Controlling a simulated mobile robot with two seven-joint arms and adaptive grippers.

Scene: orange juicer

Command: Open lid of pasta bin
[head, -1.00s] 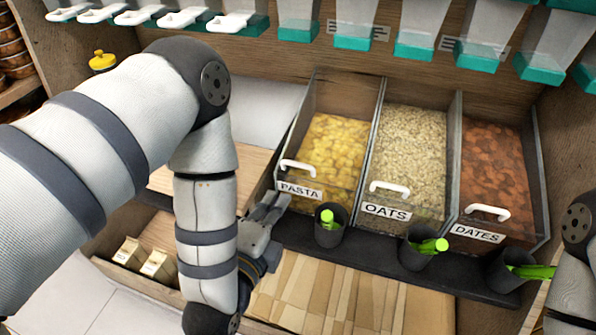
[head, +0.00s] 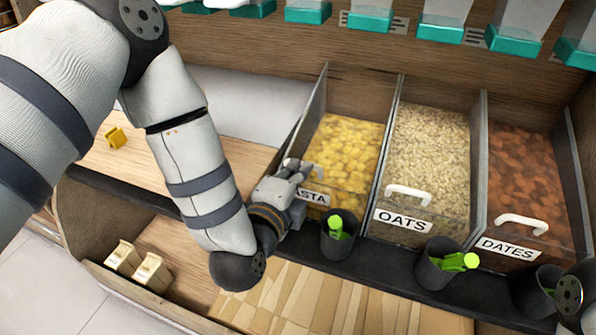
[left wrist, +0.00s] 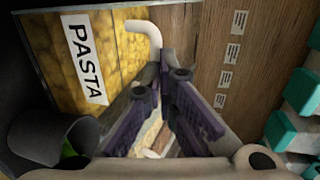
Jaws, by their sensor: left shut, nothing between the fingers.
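The pasta bin (head: 345,150) is the leftmost of the clear bins and holds yellow pasta. Its clear lid looks closed. Its white label reads PASTA in the left wrist view (left wrist: 86,58), and my left gripper partly covers it in the head view. The white lid handle (left wrist: 148,32) shows behind my fingers in the left wrist view; my gripper mostly hides it in the head view. My left gripper (head: 302,168) is shut and empty at the bin's front, close to the handle. Whether it touches the handle, I cannot tell. My right gripper is out of view.
The oats bin (head: 428,140) and dates bin (head: 522,180) stand to the right. Dark cups with green-handled scoops, one of them a cup (head: 338,240), line the ledge below. Teal-based dispensers (head: 372,20) hang above. Small cartons (head: 152,272) stand at lower left.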

